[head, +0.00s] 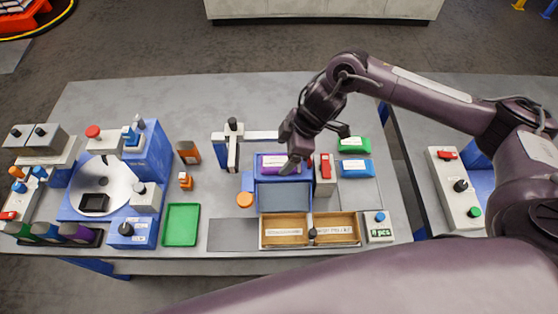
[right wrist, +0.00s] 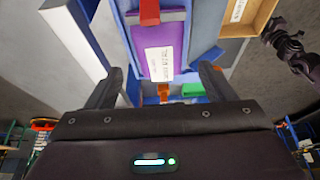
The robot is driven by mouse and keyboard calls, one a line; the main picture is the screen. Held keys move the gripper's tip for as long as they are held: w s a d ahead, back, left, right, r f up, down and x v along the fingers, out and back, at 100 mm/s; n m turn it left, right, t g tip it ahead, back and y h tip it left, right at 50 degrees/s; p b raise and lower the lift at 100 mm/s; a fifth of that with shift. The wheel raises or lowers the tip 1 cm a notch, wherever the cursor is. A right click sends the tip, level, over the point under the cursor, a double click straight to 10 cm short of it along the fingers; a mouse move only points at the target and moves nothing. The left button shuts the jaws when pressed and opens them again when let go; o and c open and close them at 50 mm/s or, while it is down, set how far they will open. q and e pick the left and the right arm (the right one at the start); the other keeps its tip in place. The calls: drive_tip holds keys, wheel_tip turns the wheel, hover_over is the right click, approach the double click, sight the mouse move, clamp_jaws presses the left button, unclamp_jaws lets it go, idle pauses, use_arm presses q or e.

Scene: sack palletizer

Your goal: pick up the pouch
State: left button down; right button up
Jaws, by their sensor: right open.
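The pouch I take as the task's one is purple with a white label (head: 272,161). It lies in the blue fixture (head: 265,180) near the table's middle, and its right part is covered by my gripper. My right gripper (head: 314,150) is open above the pouch's right end. In the right wrist view the purple pouch (right wrist: 158,50) shows beyond and between the two spread fingers (right wrist: 160,82), with nothing held. Contact cannot be made out. My left gripper is not in view.
A red-topped grey block (head: 325,172) stands right of the pouch. A green pouch (head: 353,146) and a blue pouch (head: 356,168) lie further right. Wooden bins (head: 285,242) stand in front. A white-armed post (head: 232,150) stands left. A green tray (head: 181,225) is further left.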

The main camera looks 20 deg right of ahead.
sight(279, 161)
drive_tip(key=x, duration=0.3)
drive_tip(key=shift+d+f, duration=0.15)
drive_tip(key=shift+f, duration=0.05)
drive_tip(key=shift+s, duration=0.1)
drive_tip(key=shift+c, duration=0.2)
drive_tip(key=c, duration=1.1)
drive_tip(key=shift+r, duration=0.15)
